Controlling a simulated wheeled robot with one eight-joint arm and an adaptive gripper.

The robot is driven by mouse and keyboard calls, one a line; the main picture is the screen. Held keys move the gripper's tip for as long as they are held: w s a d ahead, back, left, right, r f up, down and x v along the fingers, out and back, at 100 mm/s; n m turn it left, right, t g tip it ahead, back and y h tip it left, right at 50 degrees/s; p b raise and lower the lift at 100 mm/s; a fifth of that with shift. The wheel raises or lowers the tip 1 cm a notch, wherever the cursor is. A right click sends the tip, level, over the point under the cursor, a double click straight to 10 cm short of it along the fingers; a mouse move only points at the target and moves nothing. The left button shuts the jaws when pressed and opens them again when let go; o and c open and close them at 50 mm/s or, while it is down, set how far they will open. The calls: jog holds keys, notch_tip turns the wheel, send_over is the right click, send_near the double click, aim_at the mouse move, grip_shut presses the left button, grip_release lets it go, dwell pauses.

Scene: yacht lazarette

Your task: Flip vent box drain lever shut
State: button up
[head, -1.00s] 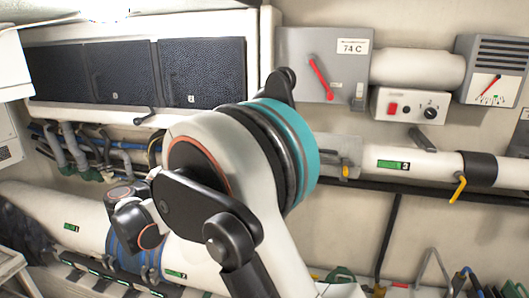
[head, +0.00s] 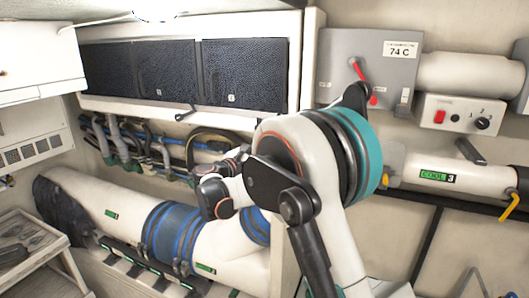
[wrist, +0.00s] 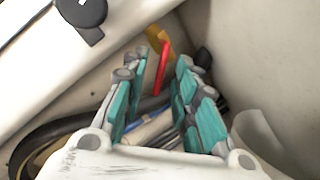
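In the wrist view a red lever-like bar (wrist: 163,62) shows between and beyond the fingers of my gripper (wrist: 166,72), with a yellow piece (wrist: 155,36) behind its top. The fingers, with teal pads, are spread apart and hold nothing visible. I cannot tell whether the bar touches a finger or is the drain lever. In the head view my arm hides the gripper's fingers. No label shows which box is the vent box.
Hoses (head: 130,140) run below the white box. A grey box marked 74 C (head: 345,60) with a red lever (head: 357,68) stands right of it. A switch panel (head: 460,115) and a pipe marked COOL 3 (head: 465,180) lie further right. A shelf (head: 35,240) is lower left.

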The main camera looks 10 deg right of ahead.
jog(key=shift+w+d, duration=0.15)
jog(key=shift+d, duration=0.1)
grip_shut()
jog(key=shift+w+a+r+m+y, duration=0.1)
jog(key=shift+r+m+y, duration=0.3)
jog(key=shift+m, duration=0.85)
jog(key=shift+w+a+r+m+y, duration=0.1)
jog(key=shift+r+m+y, duration=0.3)
jog(key=shift+m, duration=0.9)
jog(key=shift+a+r+m+y, duration=0.1)
jog(key=shift+r+m+y, duration=0.3)
jog(key=shift+m, duration=0.85)
